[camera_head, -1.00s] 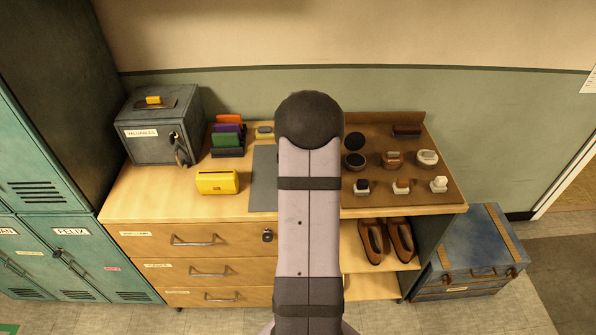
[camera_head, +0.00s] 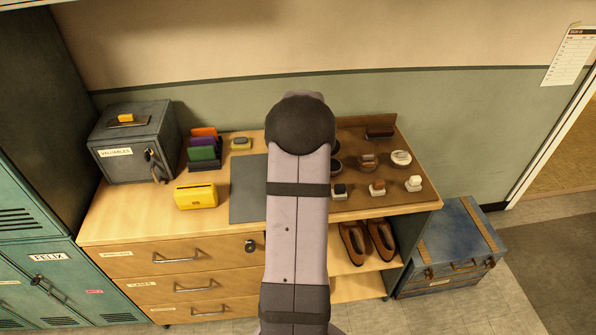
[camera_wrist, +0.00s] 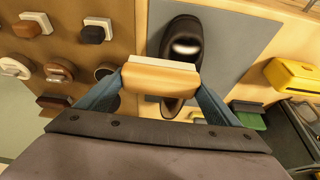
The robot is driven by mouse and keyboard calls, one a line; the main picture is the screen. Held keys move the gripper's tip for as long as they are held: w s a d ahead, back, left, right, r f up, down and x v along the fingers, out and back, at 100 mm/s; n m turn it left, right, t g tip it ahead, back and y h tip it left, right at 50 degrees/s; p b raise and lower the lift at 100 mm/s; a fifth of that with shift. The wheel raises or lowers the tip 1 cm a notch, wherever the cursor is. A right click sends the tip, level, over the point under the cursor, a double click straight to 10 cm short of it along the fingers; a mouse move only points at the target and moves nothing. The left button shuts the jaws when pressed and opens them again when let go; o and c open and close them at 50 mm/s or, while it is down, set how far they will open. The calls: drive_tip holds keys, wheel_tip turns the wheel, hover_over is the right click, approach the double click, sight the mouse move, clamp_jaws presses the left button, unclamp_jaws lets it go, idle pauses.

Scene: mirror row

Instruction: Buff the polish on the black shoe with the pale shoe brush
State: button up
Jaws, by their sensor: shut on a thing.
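My gripper (camera_wrist: 160,84) shows in the wrist view, its two blue-grey fingers closed on the ends of the pale shoe brush (camera_wrist: 158,80). The brush has a light wooden body and a whitish bristle strip along its far edge. The black shoe (camera_wrist: 186,24) lies on the grey mat (camera_wrist: 232,40), with a whitish patch on its upper part. The brush is over the shoe's middle and hides part of it; whether they touch I cannot tell. In the head view my arm hides gripper, brush and shoe.
A brown board (camera_head: 400,199) right of the mat carries several small brushes and round tins. A yellow box (camera_head: 196,197), a coloured rack (camera_head: 204,150) and a grey valuables box (camera_head: 135,145) stand left. Brown shoes (camera_head: 354,242) are on the shelf below.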

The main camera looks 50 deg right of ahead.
drive_tip(key=shift+r+p, duration=1.3)
drive_tip(key=shift+r, duration=0.85)
